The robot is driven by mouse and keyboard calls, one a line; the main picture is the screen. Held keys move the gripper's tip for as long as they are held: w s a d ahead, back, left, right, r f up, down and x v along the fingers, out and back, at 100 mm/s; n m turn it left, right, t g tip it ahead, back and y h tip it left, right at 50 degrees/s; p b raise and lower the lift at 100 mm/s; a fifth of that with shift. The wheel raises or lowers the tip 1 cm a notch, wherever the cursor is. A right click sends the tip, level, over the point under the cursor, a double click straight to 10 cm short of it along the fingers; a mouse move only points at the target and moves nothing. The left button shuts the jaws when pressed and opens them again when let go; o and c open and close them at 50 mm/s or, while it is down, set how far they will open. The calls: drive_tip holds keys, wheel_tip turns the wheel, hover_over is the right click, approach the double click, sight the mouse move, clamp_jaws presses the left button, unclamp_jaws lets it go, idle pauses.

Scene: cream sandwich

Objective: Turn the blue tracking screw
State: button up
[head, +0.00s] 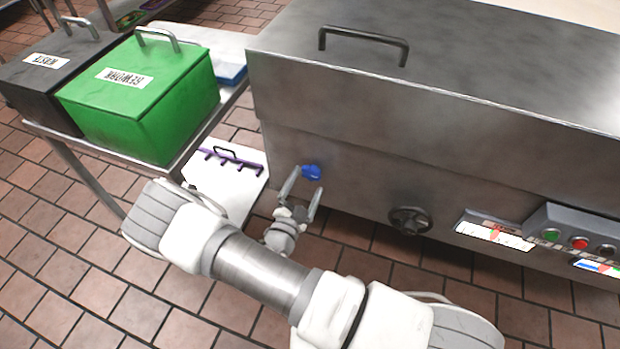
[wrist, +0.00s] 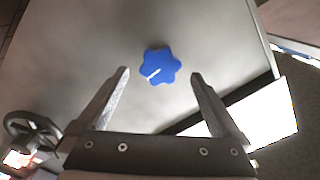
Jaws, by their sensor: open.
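The blue tracking screw (head: 311,172) sticks out of the front face of the large steel machine (head: 350,150), near its left end. In the wrist view the screw (wrist: 160,66) is a lobed blue knob with a white line mark, just beyond and between my fingertips. My gripper (head: 302,190) is open in front of the screw, one finger to each side. In the wrist view my gripper (wrist: 160,76) holds nothing, and a gap shows between each finger and the knob.
A dark handwheel (head: 410,220) and a control box with buttons (head: 578,237) are on the machine's front to the right. A green bin (head: 140,100) and a black bin (head: 55,75) stand on a table at left. A white panel (head: 225,185) is beside the machine.

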sight(311, 175)
drive_tip(key=shift+x, duration=1.65)
drive_tip(key=c, duration=1.4)
drive_tip(key=shift+o, duration=0.2)
drive_tip(key=shift+m, duration=0.3)
